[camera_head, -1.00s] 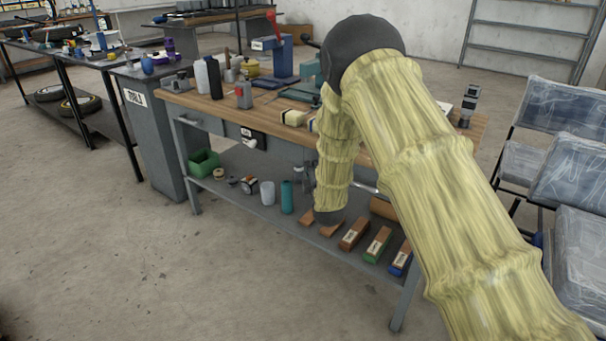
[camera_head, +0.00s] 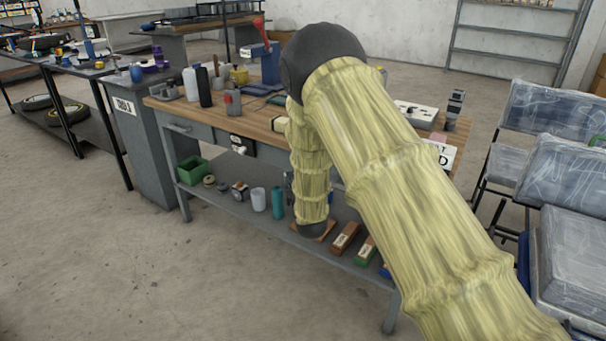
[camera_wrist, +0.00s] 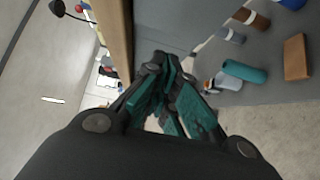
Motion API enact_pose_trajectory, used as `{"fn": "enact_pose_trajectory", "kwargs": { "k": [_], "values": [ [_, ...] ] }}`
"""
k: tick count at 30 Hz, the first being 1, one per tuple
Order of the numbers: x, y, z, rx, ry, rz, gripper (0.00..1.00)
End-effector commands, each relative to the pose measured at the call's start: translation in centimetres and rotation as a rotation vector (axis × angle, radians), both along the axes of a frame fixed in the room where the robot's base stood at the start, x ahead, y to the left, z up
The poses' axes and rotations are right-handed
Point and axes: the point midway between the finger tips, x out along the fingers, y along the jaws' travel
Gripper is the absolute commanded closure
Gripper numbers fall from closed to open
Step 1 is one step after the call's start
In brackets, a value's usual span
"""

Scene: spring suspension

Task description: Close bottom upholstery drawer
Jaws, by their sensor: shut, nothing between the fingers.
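The grey workbench with a wooden top (camera_head: 262,116) stands ahead in the head view. I cannot tell which drawer is the bottom upholstery one, or whether any drawer stands open; my yellow-sleeved arm covers the bench's middle and right. My gripper (camera_wrist: 165,64) shows in the wrist view with dark and teal fingers, shut and empty. It is near the bench's wooden edge (camera_wrist: 118,45) and a grey panel (camera_wrist: 170,25). Contact cannot be told. The arm hides it in the head view.
The lower shelf (camera_head: 233,216) holds a green bin (camera_head: 192,170), a teal cylinder (camera_head: 277,203) and several brown blocks. Plastic-covered seats (camera_head: 560,165) stand at the right. A grey cabinet (camera_head: 145,150) adjoins the bench's left end. The floor in front (camera_head: 110,260) is clear.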

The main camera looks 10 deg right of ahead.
Motion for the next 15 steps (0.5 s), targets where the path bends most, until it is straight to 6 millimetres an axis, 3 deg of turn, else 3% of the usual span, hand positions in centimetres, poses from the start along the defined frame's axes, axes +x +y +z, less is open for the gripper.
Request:
{"fn": "enact_pose_trajectory", "kwargs": {
  "k": [9, 15],
  "values": [
    [-6.2, -0.3, -0.1, -0.001, 0.005, -0.001, 1.00],
    [-8.8, -0.3, -0.2, 0.000, 0.004, -0.002, 1.00]
  ]
}}
